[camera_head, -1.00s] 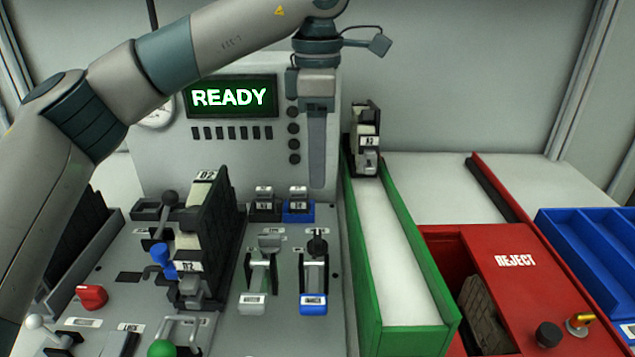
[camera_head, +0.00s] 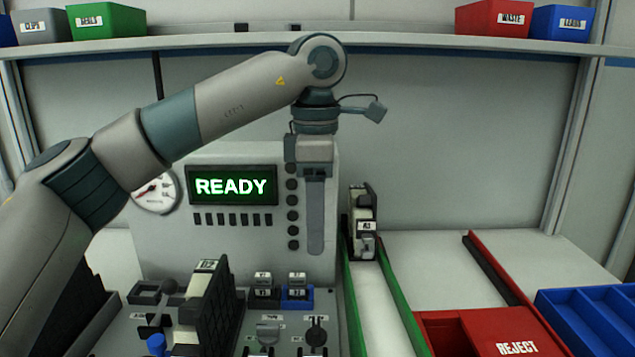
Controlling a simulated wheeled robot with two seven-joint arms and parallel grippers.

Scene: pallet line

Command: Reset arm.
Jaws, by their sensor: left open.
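My left arm (camera_head: 225,105) reaches in from the left, bends at the top, and points its wrist straight down. My left gripper (camera_head: 315,250) hangs in front of the right part of the panel with the READY screen (camera_head: 232,187). I see its fingers edge-on, one behind the other. It is open and I see nothing held in it. Its tips hang above the console, apart from the parts there. My right gripper is not in view.
A black-and-white unit labelled A3 (camera_head: 362,225) stands at the far end of the green-railed lane (camera_head: 392,300), right of my gripper. A dark block (camera_head: 208,310) stands on the console. The red REJECT box (camera_head: 505,335), blue tray (camera_head: 585,315) and shelf (camera_head: 420,42) surround the area.

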